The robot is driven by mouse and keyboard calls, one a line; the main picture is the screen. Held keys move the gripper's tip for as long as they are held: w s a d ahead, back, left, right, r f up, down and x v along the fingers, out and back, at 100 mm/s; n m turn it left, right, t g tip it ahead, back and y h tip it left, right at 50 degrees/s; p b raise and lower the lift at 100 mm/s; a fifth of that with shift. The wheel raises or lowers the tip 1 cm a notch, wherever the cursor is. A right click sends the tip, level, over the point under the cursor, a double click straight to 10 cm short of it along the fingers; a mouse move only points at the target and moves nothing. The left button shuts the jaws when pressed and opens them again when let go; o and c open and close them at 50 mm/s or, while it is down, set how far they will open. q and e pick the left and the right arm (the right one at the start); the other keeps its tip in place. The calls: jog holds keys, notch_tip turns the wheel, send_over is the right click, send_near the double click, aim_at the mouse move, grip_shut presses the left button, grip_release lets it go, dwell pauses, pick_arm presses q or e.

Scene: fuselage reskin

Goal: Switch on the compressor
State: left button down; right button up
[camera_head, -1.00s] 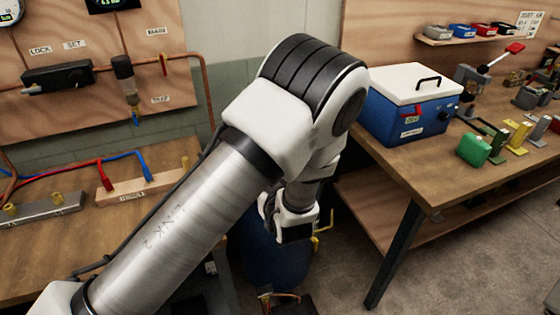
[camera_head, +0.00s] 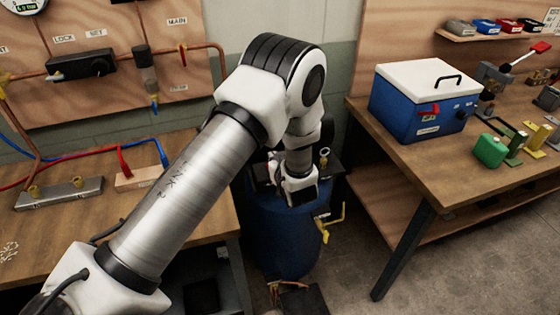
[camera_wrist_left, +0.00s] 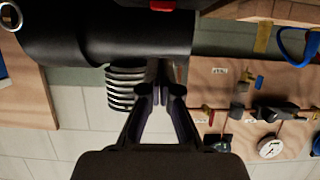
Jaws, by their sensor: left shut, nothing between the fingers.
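The compressor shows in the head view as a blue tank (camera_head: 280,240) on the floor between two benches, with dark machinery on top partly hidden by my left arm. My left gripper (camera_head: 300,192) is over the tank's top; its fingertips are hard to make out there. In the left wrist view, which looks upside down, the left gripper (camera_wrist_left: 160,92) is shut and empty, pointing at a black motor cylinder (camera_wrist_left: 100,38) and a finned head (camera_wrist_left: 125,88). I cannot tell whether the fingers touch them. A red part (camera_wrist_left: 162,5) is cut off at the top edge. My right gripper is not in view.
A yellow-handled valve (camera_head: 334,218) sticks out at the tank's right side. The left bench (camera_head: 80,235) carries hoses and a manifold (camera_head: 60,192). The right bench (camera_head: 400,165) carries a blue and white cooler (camera_head: 425,100). Floor is open right of the tank.

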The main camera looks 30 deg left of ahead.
pick_arm(q)
jog(key=f, duration=0.1)
jog(key=f+p, duration=0.1)
jog(key=f, duration=0.1)
jog(key=shift+w+a+f, duration=0.2)
jog(key=shift+a, duration=0.1)
jog(key=shift+f, duration=0.5)
jog(key=shift+s+d+f+b, duration=0.1)
jog(key=shift+d+f+b, duration=0.05)
jog(key=shift+f+b, duration=0.25)
jog(key=shift+r+p, duration=0.6)
jog(key=shift+r, duration=0.3)
